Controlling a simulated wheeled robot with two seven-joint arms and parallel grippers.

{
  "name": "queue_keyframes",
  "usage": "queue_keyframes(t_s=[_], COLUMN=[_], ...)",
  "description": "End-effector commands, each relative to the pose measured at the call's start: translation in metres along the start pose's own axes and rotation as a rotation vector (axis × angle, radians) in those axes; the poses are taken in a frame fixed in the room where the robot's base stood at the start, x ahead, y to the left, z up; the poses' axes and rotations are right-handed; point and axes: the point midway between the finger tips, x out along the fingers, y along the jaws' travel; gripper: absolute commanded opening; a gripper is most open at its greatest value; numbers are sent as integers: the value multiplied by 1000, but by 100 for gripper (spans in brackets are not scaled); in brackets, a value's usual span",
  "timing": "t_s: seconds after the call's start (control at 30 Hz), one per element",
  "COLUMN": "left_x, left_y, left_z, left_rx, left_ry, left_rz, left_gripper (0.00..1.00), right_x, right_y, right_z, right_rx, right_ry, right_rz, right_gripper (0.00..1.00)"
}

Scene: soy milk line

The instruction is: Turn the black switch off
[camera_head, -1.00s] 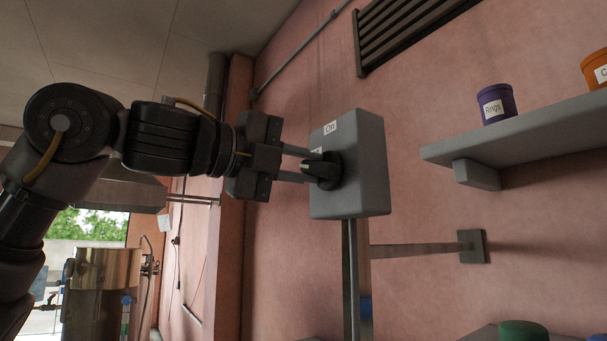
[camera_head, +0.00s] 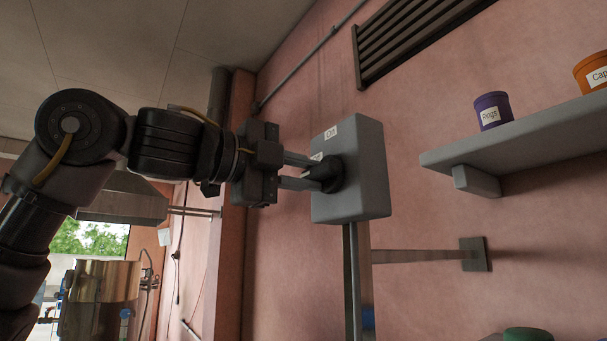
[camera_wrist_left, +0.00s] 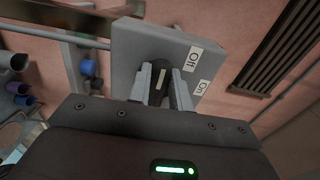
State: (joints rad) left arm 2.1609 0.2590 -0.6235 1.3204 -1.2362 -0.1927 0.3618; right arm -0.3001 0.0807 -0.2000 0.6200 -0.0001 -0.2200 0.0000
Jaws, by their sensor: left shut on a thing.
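The black switch (camera_head: 333,178) is a round knob on the front of a grey box (camera_head: 362,170). My left gripper (camera_head: 312,173) faces the box, with its two fingers shut on the knob from either side. In the left wrist view, the black switch (camera_wrist_left: 163,78) sits between the fingertips (camera_wrist_left: 162,84), and a pale mark shows on it. The "Off" label (camera_wrist_left: 187,59) and the "On" label (camera_wrist_left: 202,87) are on the box beside the knob. In the head view the "On" label (camera_head: 331,133) is clear; the other is largely hidden by the fingers. My right gripper is not in view.
The box stands on a grey post (camera_head: 354,280) in front of a pink wall. A shelf (camera_head: 520,140) on the right holds a purple tub (camera_head: 492,110) and an orange tub (camera_head: 592,72). A metal tank (camera_head: 100,300) stands at lower left.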

Motion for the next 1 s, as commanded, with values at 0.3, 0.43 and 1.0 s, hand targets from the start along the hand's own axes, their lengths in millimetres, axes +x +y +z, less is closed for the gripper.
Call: queue_keyframes(t_s=[0.3, 0.43, 1.0], left_x=[0, 0, -64], left_y=[1, 1, 4], left_z=[0, 0, 0], left_rx=[-1, 0, 2], left_ry=[0, 0, -2], left_rz=[2, 1, -3], left_gripper=[40, 42, 42], right_x=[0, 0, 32], right_y=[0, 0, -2], right_z=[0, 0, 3], right_rx=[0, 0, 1], right_ry=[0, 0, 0], right_rz=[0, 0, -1], right_gripper=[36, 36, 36])
